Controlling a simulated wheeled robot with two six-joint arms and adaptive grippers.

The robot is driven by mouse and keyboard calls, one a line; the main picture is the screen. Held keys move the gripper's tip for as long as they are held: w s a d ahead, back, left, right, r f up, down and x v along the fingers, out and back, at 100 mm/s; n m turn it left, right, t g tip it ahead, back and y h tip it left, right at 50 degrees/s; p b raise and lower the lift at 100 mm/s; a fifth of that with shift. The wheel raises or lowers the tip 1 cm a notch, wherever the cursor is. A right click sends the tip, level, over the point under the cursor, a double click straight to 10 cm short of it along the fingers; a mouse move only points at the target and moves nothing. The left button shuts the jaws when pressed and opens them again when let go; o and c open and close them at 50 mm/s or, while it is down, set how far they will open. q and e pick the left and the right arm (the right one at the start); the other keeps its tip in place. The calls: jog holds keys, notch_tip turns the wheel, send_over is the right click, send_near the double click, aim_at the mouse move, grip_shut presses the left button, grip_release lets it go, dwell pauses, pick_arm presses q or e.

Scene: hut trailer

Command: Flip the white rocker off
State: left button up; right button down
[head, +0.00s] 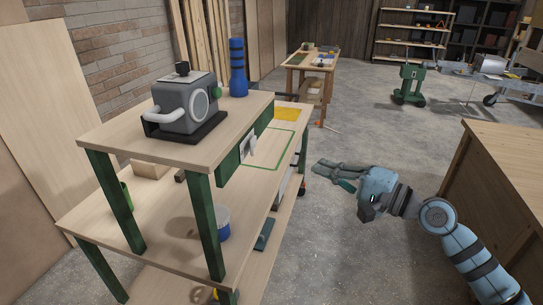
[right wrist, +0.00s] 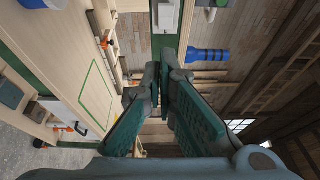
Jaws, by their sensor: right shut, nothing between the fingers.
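A white switch piece, likely the white rocker (head: 249,148), sits on the green front board (head: 228,168) under the workbench's upper shelf. It looks tilted outward; its exact position is too small to tell. In the right wrist view a white plate (right wrist: 166,16) shows on the green board, beyond the fingertips and near the top edge. My right gripper (head: 318,168) is in the open space to the right of the bench, apart from the rocker. In the right wrist view its fingers (right wrist: 161,62) are shut with nothing between them. My left gripper is out of view.
A grey machine (head: 185,105) and a blue bottle (head: 237,68) stand on the upper shelf (head: 120,137). A blue-and-white tub (head: 222,222) is on the lower level. A wooden cabinet (head: 510,190) stands at right. The floor between bench and cabinet is clear.

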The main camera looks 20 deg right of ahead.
jog(key=shift+w, duration=0.15)
jog(key=s+a+p+x, duration=0.1)
jog(key=a+p+x, duration=0.1)
jog(key=x, duration=1)
jog(key=shift+a+p, duration=0.4)
jog(key=shift+d, duration=0.1)
